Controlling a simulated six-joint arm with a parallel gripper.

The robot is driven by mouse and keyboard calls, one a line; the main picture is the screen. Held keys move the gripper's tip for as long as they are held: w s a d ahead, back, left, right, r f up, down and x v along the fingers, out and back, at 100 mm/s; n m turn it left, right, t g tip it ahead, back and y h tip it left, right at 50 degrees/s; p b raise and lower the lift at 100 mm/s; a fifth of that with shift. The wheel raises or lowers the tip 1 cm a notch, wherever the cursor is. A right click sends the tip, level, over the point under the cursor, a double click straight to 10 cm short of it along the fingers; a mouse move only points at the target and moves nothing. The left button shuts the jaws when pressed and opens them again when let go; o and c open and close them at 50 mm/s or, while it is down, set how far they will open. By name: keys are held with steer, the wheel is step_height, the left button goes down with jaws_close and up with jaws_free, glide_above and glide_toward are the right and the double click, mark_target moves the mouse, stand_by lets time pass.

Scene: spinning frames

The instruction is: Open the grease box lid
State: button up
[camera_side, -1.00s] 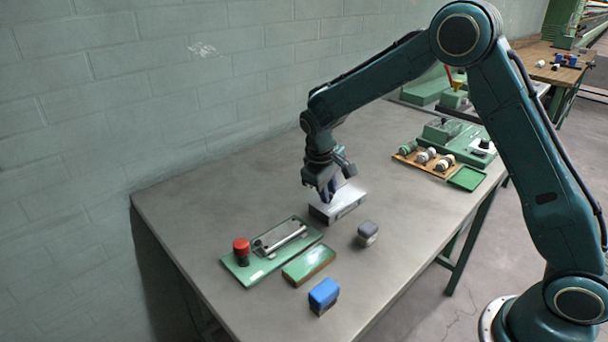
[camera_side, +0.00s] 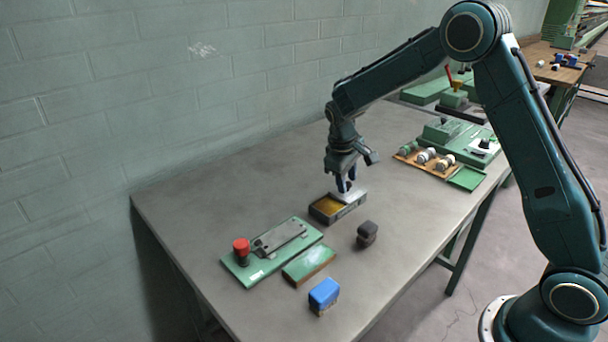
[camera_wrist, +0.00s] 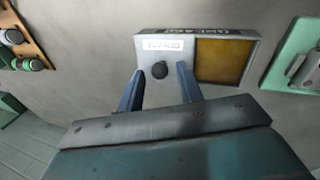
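The grease box (camera_side: 322,212) stands on the table with its left part uncovered, showing yellow-brown grease (camera_side: 326,205). In the wrist view the grease (camera_wrist: 222,61) fills the right part of the box. The pale metal lid (camera_side: 352,196) is slid to the right end in the side view; in the wrist view the lid (camera_wrist: 185,70) covers the left part, with a dark round knob (camera_wrist: 160,70) on it. My gripper (camera_side: 346,185) is over the lid. In the wrist view my gripper (camera_wrist: 160,71) has its blue fingers apart on either side of the knob, with gaps showing.
A green plate with a red knob (camera_side: 241,246), a green-topped block (camera_side: 308,264), a blue block (camera_side: 323,294) and a dark small object (camera_side: 367,233) lie nearer the front. A wooden rack of rollers (camera_side: 425,159) is at the right. The table left of the box is clear.

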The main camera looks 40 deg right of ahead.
mark_target(338, 202)
steer(key=shift+r, duration=0.1)
stand_by(0.3)
steer(key=v, duration=1.3)
steer(key=shift+s+a+r, duration=0.1)
steer(key=shift+r, duration=0.25)
steer(key=shift+s, duration=0.1)
steer(key=s+a+r+m+t+y, duration=0.1)
steer(key=s+r, duration=0.3)
steer(key=s, duration=0.4)
steer(key=s+a+r+t, duration=0.1)
steer(key=s+r+t, duration=0.1)
steer(key=s+r, duration=0.35)
steer(key=s+a+f, duration=0.1)
steer(key=s, duration=0.4)
steer(key=s+a+f+t+y, duration=0.1)
steer(key=s+f, duration=0.1)
steer(key=s, duration=0.4)
steer(key=s+a+f+t+y, duration=0.1)
steer(key=s, duration=0.4)
steer(key=shift+s+a+f+m, duration=0.2)
steer(key=shift+s+a+m, duration=0.05)
steer(key=shift+s+m, duration=0.15)
